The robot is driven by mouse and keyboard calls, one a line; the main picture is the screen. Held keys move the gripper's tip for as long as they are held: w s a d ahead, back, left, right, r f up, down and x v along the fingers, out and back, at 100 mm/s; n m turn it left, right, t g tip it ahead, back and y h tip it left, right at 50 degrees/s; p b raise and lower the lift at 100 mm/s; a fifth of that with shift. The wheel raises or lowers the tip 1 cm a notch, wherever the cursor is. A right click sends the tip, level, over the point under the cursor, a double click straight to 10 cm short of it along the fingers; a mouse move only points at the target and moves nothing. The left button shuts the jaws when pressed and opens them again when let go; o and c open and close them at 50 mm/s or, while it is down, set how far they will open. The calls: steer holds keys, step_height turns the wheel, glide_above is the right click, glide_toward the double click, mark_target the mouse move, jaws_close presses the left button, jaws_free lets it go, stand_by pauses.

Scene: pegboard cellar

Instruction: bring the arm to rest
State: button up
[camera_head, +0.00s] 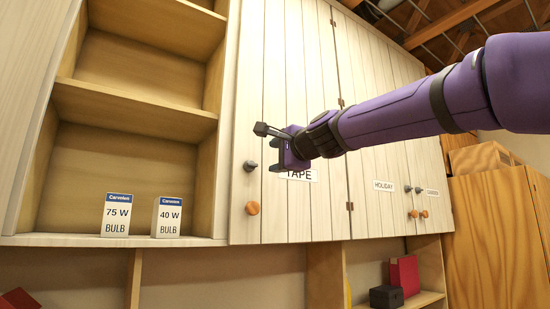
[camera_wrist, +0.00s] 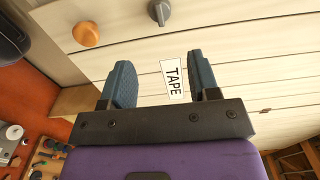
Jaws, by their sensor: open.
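My gripper (camera_head: 272,158) is at the end of my purple arm, in front of the closed cabinet door with the TAPE label (camera_head: 300,175). In the wrist view its two dark fingers (camera_wrist: 160,82) stand apart with nothing between them. The TAPE label (camera_wrist: 174,78) shows in the gap, on the door behind. In the head view the gripper overlaps the left part of that label. My arm reaches in from the right, across the cabinet doors. Whether the gripper touches the door cannot be told.
An orange knob (camera_head: 252,208) and a grey knob (camera_head: 250,166) are on the cabinet front. Open shelves at left hold a 75 W bulb box (camera_head: 117,214) and a 40 W bulb box (camera_head: 167,217). A red box (camera_head: 404,274) and a black box (camera_head: 386,297) stand below. A wooden cabinet (camera_head: 490,240) is at right.

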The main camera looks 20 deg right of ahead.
stand_by(0.4)
steer(key=s+d+f+n+g+h, duration=0.1)
steer(key=s+f+n+g, duration=0.3)
steer(key=s+f, duration=0.5)
steer(key=s+d+f+n+g+h, duration=0.1)
steer(key=s+f+n+g, duration=0.3)
steer(key=s+f, duration=0.6)
steer(key=s+d+f+n+g+h, duration=0.1)
steer(key=s+f+n+g, duration=0.3)
steer(key=f, duration=1.7)
steer(key=s+d+n, duration=0.1)
steer(key=s+n, duration=0.3)
steer(key=s, duration=0.1)
steer(key=shift+s+f, duration=0.15)
steer(key=shift+s, duration=0.2)
